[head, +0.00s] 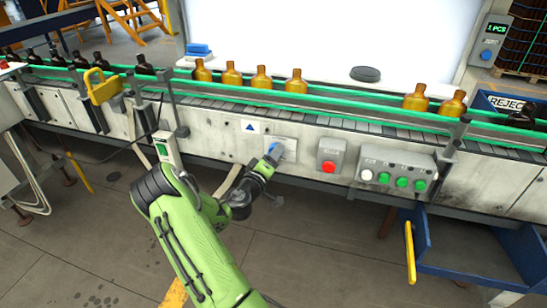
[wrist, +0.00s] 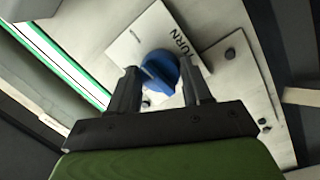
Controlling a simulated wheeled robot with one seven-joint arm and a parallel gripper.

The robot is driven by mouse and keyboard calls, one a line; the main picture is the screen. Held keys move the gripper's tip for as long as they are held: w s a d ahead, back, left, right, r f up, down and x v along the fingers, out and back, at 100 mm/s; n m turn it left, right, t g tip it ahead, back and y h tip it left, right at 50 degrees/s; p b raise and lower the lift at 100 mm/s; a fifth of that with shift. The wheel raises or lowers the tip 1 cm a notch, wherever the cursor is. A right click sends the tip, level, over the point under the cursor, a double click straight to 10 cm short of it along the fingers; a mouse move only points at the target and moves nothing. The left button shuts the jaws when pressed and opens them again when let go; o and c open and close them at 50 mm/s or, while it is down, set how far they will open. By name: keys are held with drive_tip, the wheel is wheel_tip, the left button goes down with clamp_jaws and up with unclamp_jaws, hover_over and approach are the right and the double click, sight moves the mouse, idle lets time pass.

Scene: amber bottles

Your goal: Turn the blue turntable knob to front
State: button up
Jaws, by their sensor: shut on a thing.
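The blue turntable knob (wrist: 161,72) sits on a pale plate (wrist: 129,48) with dark lettering that reads "TURN". In the head view the knob (head: 277,151) is on the conveyor's front panel, partly hidden by my gripper. My gripper (wrist: 158,82) has one dark finger on each side of the knob and is shut on it. In the head view my gripper (head: 272,158) reaches up to the panel from below. The knob's raised grip bar runs at a slant between the fingers in the wrist view. Part of the plate's lettering is hidden.
A red button box (head: 329,156) and a box of white and green buttons (head: 396,170) are right of the knob. Amber bottles (head: 264,78) stand on the conveyor behind green rails (head: 330,116). A blue bin (head: 470,250) is at lower right. The floor below is open.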

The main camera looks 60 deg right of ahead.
drive_tip(key=n+t+p, duration=0.1)
drive_tip(key=n, duration=0.5)
drive_tip(key=n+p, duration=0.2)
drive_tip(key=n, duration=0.4)
drive_tip(key=n+t+h+p, duration=0.1)
drive_tip(key=n, duration=0.5)
drive_tip(key=shift+s+t, duration=0.1)
drive_tip(key=shift+t, duration=0.2)
drive_tip(key=shift+n, duration=0.4)
drive_tip(key=o, duration=1.1)
drive_tip(key=shift+p, duration=0.3)
drive_tip(key=shift+c, duration=0.2)
